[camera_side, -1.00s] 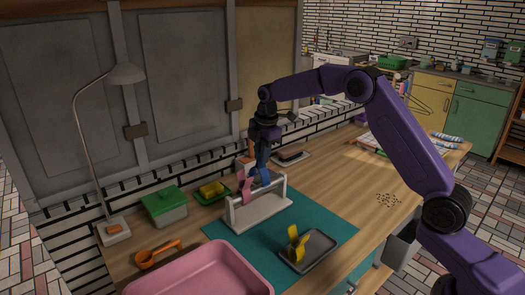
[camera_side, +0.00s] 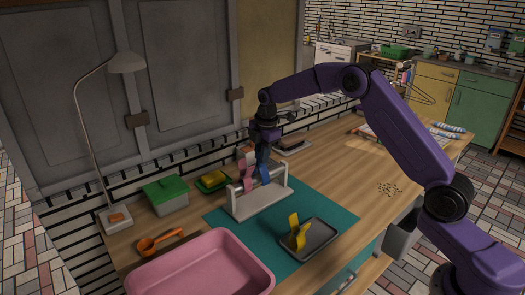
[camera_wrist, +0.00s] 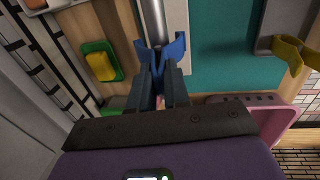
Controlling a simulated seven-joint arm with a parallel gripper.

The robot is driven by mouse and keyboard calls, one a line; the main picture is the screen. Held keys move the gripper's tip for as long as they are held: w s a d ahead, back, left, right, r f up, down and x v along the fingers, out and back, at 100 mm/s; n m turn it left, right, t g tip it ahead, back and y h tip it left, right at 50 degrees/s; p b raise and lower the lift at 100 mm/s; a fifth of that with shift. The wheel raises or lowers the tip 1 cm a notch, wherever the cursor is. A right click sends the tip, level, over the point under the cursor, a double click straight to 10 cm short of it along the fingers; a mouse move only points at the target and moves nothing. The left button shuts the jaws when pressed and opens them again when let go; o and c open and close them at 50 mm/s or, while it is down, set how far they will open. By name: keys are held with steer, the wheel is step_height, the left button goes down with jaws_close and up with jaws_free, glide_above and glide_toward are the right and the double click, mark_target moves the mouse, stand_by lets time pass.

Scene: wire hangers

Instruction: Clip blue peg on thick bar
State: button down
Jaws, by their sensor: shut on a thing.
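The blue peg (camera_side: 264,172) is held upright in my gripper (camera_side: 262,150), at the top bar of a small white rack (camera_side: 262,204). In the wrist view the blue peg (camera_wrist: 161,48) spreads across the end of the grey bar (camera_wrist: 153,18), just beyond my gripper's fingertips (camera_wrist: 161,72). The peg overlaps the bar there; I cannot tell whether its jaws are around it. A pink peg (camera_side: 246,178) hangs on the same bar, to the left of the blue one. A yellow peg (camera_side: 297,234) stands in a dark tray (camera_side: 322,240).
The rack stands on a teal mat (camera_side: 235,238). A pink basin (camera_side: 200,262) is at the front. A green-lidded box (camera_side: 167,193), a yellow sponge in a green dish (camera_side: 213,181), an orange scoop (camera_side: 160,243) and a lamp (camera_side: 127,62) line the left side. The table at right is mostly clear.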

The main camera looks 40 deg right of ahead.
steer(key=shift+w+f, duration=0.1)
steer(key=shift+f, duration=0.75)
steer(key=shift+f, duration=0.1)
jaws_free()
stand_by(0.3)
step_height(320, 180, up, 17)
steer(key=s, duration=0.2)
steer(key=shift+s, duration=0.3)
